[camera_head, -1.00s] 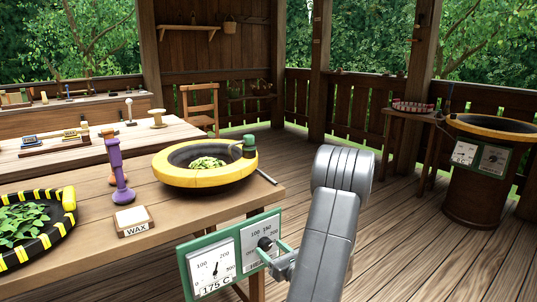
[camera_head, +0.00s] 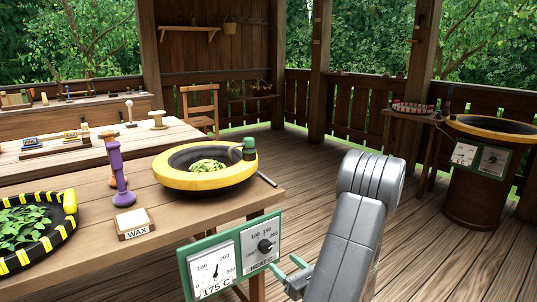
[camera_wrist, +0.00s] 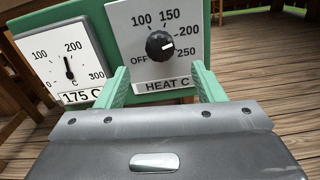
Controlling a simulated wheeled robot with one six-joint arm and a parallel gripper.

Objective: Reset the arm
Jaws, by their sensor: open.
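My gripper (camera_head: 291,274) is open and empty, in front of the green control panel (camera_head: 240,240) at the table's edge. In the wrist view its two green fingers (camera_wrist: 161,84) stand apart, below and to either side of the black heat knob (camera_wrist: 160,46), with a gap to it. The knob's white mark points right, between 200 and 250. The temperature dial (camera_wrist: 67,65) beside it has its needle near upright, above a label reading 175 C. The yellow-rimmed pan (camera_head: 180,181) holds pale green leaves.
A purple-handled tool (camera_head: 116,165), a WAX block (camera_head: 132,222) and a black-and-yellow tray (camera_head: 62,235) of leaves are on the left. Another yellow-rimmed pan station (camera_head: 480,185) stands at right. The wooden floor (camera_head: 420,250) between is clear.

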